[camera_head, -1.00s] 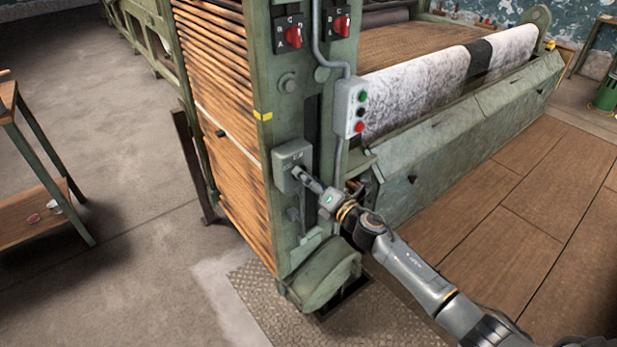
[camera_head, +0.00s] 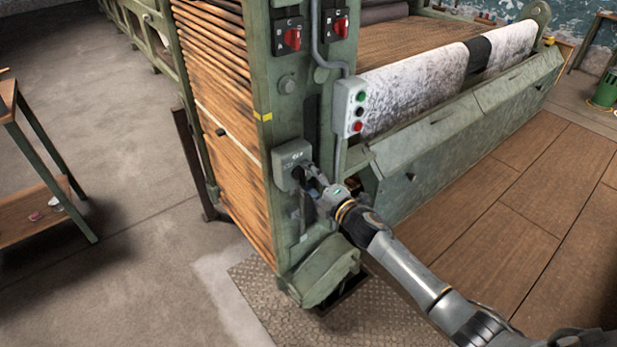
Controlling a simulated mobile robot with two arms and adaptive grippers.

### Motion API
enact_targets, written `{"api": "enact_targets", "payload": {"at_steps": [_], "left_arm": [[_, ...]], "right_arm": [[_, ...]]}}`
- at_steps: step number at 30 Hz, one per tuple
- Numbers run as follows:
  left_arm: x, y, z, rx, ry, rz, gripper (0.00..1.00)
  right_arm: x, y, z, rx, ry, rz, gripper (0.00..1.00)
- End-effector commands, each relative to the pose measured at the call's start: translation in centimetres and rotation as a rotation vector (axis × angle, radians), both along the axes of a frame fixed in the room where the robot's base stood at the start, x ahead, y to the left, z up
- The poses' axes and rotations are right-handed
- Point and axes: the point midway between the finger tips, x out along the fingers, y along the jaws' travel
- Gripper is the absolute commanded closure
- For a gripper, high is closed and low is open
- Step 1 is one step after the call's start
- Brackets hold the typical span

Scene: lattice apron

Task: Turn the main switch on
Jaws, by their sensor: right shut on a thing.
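The main switch is a grey box (camera_head: 291,156) on the green post of the machine, with small markings on its face. My right gripper (camera_head: 301,176) is at the lower right of the box face, shut on the dark switch knob, which it mostly hides. The exact angle of the knob cannot be told. My right arm comes in from the lower right. My left gripper is not in view.
A button box (camera_head: 351,108) with green, white and red buttons hangs right of the switch. Two red rotary switches (camera_head: 291,38) sit higher on the post. A green-legged table (camera_head: 30,215) stands at left. Open floor (camera_head: 130,200) lies between.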

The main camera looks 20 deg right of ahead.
Motion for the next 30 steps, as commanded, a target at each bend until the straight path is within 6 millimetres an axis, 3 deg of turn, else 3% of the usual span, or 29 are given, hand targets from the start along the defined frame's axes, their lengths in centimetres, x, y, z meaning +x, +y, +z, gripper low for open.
{"api": "enact_targets", "payload": {"at_steps": [17,18,20,30], "left_arm": [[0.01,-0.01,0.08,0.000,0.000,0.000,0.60],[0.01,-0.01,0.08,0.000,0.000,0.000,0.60],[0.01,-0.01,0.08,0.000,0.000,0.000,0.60],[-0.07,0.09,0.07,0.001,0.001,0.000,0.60]], "right_arm": [[0.00,-0.05,-0.09,0.031,0.012,-0.001,0.66],[0.00,-0.05,-0.09,0.031,0.012,-0.001,0.26],[-0.01,-0.04,-0.09,0.030,0.012,-0.001,0.14],[-0.04,-0.03,-0.06,0.026,0.011,0.000,0.11]]}}
